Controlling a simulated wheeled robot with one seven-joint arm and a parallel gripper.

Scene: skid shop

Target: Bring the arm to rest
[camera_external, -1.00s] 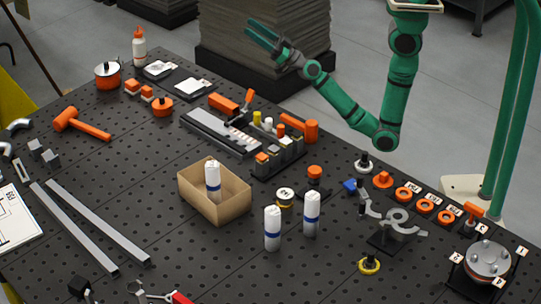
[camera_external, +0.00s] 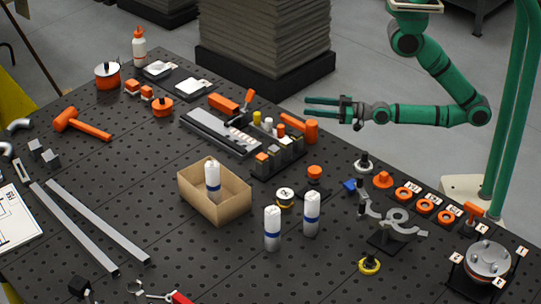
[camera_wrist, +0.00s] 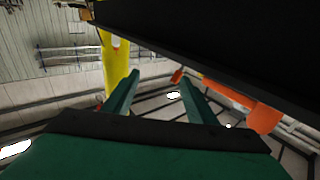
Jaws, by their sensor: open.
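My gripper (camera_external: 322,108) is in the external view, above the floor just beyond the far edge of the table. Its two green fingers point left and are apart, with nothing between them. My green arm (camera_external: 425,112) stretches out level behind it, then bends up at the elbow on the right. In the wrist view, my gripper (camera_wrist: 160,88) also shows its two fingers spread and empty. No object touches the gripper in either view.
The black perforated table (camera_external: 200,262) holds a cardboard box (camera_external: 222,208) with a white bottle (camera_external: 212,180) inside, two more white bottles, orange parts and fixtures. A grey stack (camera_external: 262,35) stands on the floor behind. Floor right of it is clear around the arm.

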